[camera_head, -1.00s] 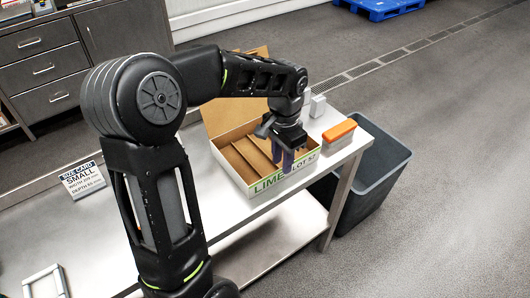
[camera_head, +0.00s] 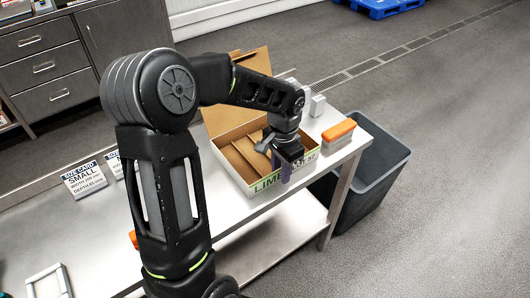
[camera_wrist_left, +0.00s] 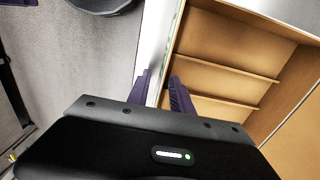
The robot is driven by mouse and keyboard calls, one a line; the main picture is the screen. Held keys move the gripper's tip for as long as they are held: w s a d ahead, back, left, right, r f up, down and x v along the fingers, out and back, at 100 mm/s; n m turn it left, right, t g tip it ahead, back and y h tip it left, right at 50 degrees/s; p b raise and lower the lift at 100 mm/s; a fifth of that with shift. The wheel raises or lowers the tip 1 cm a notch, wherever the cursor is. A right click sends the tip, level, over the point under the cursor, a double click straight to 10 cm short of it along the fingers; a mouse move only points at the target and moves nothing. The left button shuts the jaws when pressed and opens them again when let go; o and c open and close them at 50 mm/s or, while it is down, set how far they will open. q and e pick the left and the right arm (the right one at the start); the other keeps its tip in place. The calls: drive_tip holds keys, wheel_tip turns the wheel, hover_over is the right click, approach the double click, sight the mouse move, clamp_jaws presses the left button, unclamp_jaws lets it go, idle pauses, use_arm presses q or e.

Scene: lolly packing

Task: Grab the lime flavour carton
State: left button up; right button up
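The lime carton (camera_head: 268,183) is an open cardboard box with inner dividers and a green-and-white front marked "LIME", at the right part of the metal bench. Its lid stands up at the back. My left gripper (camera_head: 287,168) is at the carton's front wall, pointing down. In the left wrist view, its two purple fingers (camera_wrist_left: 162,84) are apart, one outside and one inside the carton wall (camera_wrist_left: 165,52). A gap shows between them, and I cannot see firm contact. The gripper hides part of the front label. My right gripper is not in view.
An orange-topped brush-like block (camera_head: 339,131) lies right of the carton, with small grey blocks (camera_head: 317,106) behind it. A dark bin (camera_head: 375,180) stands past the bench's right end. A "SMALL" size card (camera_head: 85,180) and a grey frame (camera_head: 47,284) are at left.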

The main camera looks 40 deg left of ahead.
use_arm(q)
clamp_jaws()
idle(1.2)
